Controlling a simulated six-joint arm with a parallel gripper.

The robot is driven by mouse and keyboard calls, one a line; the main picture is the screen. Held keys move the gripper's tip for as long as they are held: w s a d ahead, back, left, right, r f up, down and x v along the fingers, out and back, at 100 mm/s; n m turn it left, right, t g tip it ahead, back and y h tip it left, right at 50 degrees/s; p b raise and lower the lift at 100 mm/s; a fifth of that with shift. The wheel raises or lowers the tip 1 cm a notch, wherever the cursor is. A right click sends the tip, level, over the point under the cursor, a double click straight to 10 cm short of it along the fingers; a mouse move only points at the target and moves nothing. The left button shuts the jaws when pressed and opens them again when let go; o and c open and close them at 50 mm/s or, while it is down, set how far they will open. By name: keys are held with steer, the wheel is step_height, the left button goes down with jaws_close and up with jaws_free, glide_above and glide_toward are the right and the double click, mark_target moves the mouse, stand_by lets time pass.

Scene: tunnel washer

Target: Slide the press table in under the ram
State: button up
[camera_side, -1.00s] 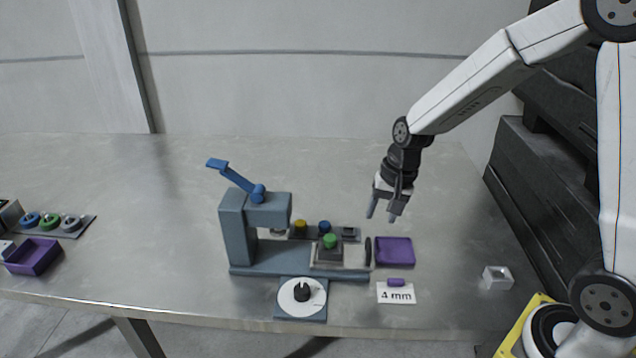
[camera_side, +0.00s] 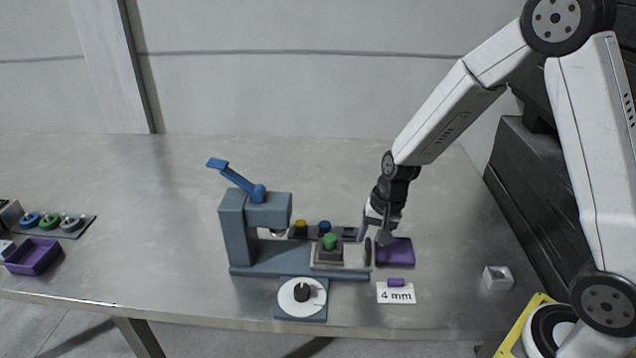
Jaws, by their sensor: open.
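The blue-grey press (camera_side: 237,232) stands on the metal table, with its blue lever (camera_side: 236,180) raised. Its ram (camera_side: 277,233) hangs under the head. The press table (camera_side: 357,257) is a light sliding plate on the rail, out to the right of the ram. It carries a dark block with a green top (camera_side: 330,241). A dark upright disc (camera_side: 368,251) is at the table's right end. My gripper (camera_side: 380,240) points down, open, just right of and above the disc. Whether it touches the disc I cannot tell.
A purple tray (camera_side: 402,252) lies right beside my gripper. Yellow and blue pieces (camera_side: 312,227) stand behind the rail. A purple bin (camera_side: 33,257) is far left.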

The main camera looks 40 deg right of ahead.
steer(key=shift+w+a+f, duration=0.1)
steer(key=shift+f, duration=0.45)
jaws_close()
stand_by(1.2)
